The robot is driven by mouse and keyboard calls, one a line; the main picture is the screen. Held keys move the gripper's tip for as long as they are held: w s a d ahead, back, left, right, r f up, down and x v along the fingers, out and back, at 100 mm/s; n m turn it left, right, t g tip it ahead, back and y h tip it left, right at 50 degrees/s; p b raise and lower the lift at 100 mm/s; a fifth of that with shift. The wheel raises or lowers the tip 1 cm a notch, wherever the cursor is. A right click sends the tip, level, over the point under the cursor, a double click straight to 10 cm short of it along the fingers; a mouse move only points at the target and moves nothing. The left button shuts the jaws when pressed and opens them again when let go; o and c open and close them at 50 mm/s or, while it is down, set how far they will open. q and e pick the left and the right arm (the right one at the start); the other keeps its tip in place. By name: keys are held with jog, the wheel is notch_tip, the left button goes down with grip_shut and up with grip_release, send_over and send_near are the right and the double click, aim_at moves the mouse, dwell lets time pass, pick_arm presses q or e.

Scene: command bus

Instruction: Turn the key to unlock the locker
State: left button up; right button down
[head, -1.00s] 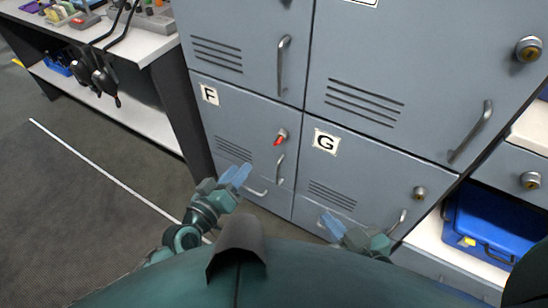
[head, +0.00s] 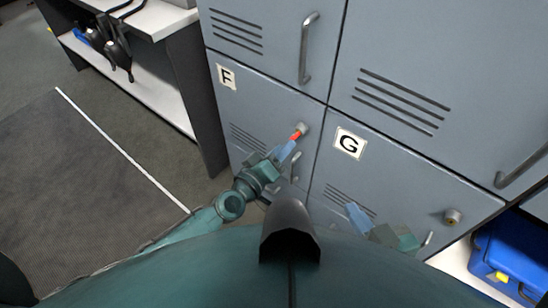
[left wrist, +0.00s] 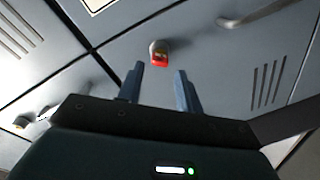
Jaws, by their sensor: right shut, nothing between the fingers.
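The red key (head: 296,136) sits in the lock of the grey locker door marked F (head: 262,110). In the left wrist view the key (left wrist: 160,58) shows red below its metal lock, just beyond my fingertips and roughly between them. My left gripper (head: 286,152) is open and points at the key; its two fingers (left wrist: 160,70) stand apart with nothing between them. In the head view the fingertips seem to come right up to the key; whether they touch it I cannot tell. My right gripper (head: 356,214) is shut and empty, low before door G.
Door G (head: 385,165) has its own lock (head: 453,217), without a red key. Handles stick out from the doors, one (head: 308,48) above the key. A white shelf unit (head: 165,95) stands at left, a blue case (head: 515,258) at lower right. The floor at left is clear.

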aim_at(297, 135)
pick_arm(q)
jog(key=shift+b+x, duration=0.45)
jog(key=shift+x, duration=1.75)
